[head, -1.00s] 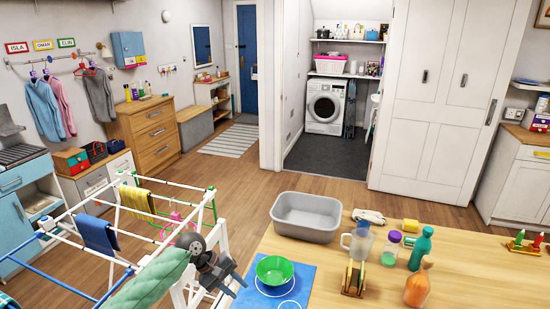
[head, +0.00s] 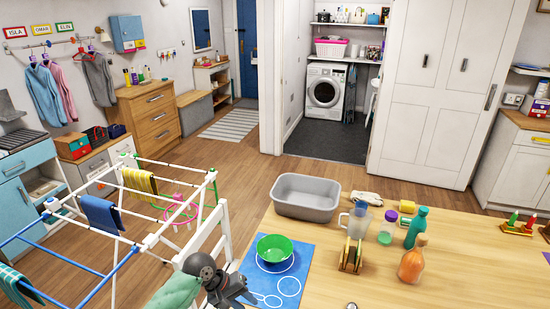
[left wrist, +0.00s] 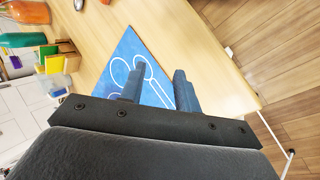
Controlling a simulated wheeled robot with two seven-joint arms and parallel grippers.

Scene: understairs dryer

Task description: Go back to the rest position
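My left gripper (head: 238,290) is at the bottom of the head view, at the left edge of the wooden table and in front of the blue mat. In the left wrist view my left gripper (left wrist: 156,84) has two fingers standing apart, with only mat and table seen between them. It is open and empty. My right gripper is in neither view.
The table (head: 440,250) holds a green bowl (head: 274,248) on the blue mat (head: 300,263), a grey tub (head: 305,212), a jug and bottles. A drying rack (head: 150,240) stands close left of my arm.

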